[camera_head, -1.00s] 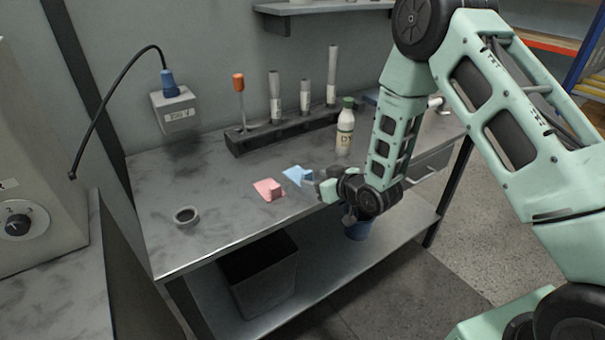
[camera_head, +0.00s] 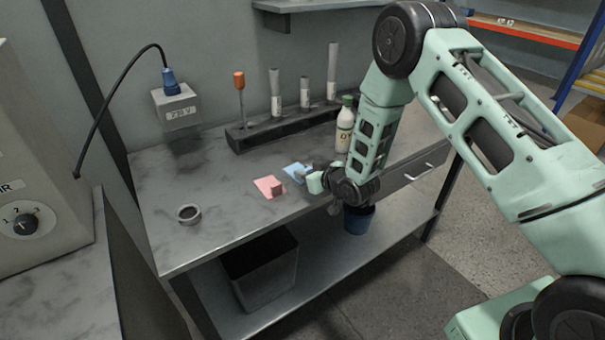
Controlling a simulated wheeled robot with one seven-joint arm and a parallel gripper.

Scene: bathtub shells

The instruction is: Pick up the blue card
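The blue card (camera_head: 293,170) lies on the grey worktop near its front edge, right of a pink card (camera_head: 266,187). A small block-like shape shows at the right side of each card. My gripper (camera_head: 309,178) is low over the worktop at the blue card's right side and hides part of it. The fingers are small and partly hidden. I cannot tell whether they touch the card or whether they are open.
A small grey ring or cup (camera_head: 189,214) stands at the worktop's left. A white bottle (camera_head: 344,128) stands behind my arm. A dark rack (camera_head: 280,130) with tubes and an orange-topped tool runs along the back. A bin (camera_head: 262,268) and blue bucket (camera_head: 359,219) are below.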

